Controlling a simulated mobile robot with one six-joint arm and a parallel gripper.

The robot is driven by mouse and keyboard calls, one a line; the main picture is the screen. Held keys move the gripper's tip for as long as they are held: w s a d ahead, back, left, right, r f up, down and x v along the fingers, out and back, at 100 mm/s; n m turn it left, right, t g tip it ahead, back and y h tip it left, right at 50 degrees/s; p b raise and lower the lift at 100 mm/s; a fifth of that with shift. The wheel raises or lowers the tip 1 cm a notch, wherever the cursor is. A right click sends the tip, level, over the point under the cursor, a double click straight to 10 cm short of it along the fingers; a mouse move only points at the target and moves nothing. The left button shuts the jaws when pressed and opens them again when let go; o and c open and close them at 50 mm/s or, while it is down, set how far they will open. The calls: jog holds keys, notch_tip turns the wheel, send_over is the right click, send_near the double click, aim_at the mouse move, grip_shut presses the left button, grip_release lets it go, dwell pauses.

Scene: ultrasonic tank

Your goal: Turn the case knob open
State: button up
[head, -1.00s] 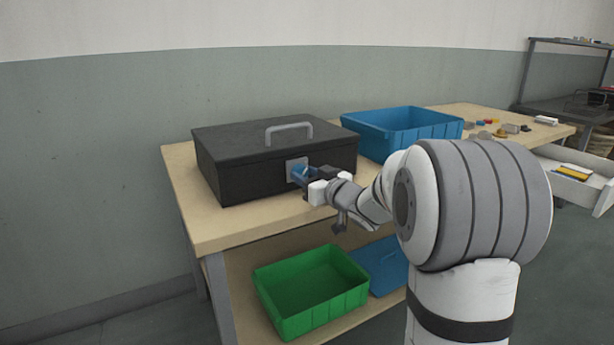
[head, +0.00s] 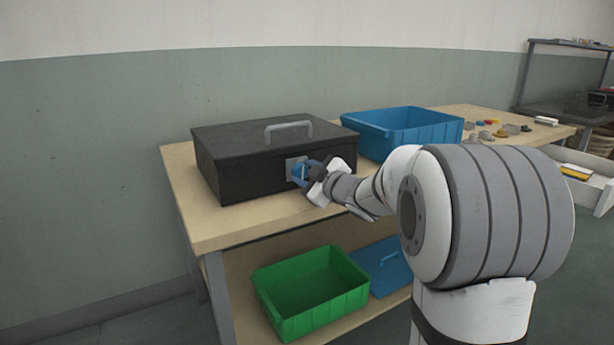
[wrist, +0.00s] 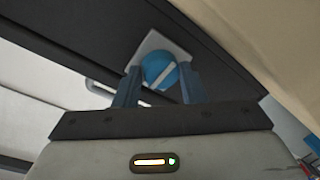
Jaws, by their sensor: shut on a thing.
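The black case (head: 240,174) stands closed on the wooden table, with a grey handle (head: 288,130) on its lid. A blue round knob (wrist: 160,72) with a pale stripe sits on a light plate (wrist: 150,46) on the case's front face. In the head view the plate (head: 290,163) shows, while the knob is mostly hidden by the gripper. My gripper (wrist: 158,84) is shut on the knob, with one blue-grey finger on each side. In the head view my gripper (head: 302,172) is right against the case front. The stripe runs at a slant in the wrist view.
A blue bin (head: 402,132) stands behind and right of the case. Several small parts (head: 490,130) lie farther right on the table. An open drawer (head: 585,180) is at far right.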

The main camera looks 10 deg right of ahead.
jog(key=shift+n, duration=0.5)
jog(key=o, duration=1)
jog(key=p+v, duration=0.2)
jog(key=v, duration=0.5)
jog(key=shift+s, duration=0.4)
jog(key=shift+r, duration=0.1)
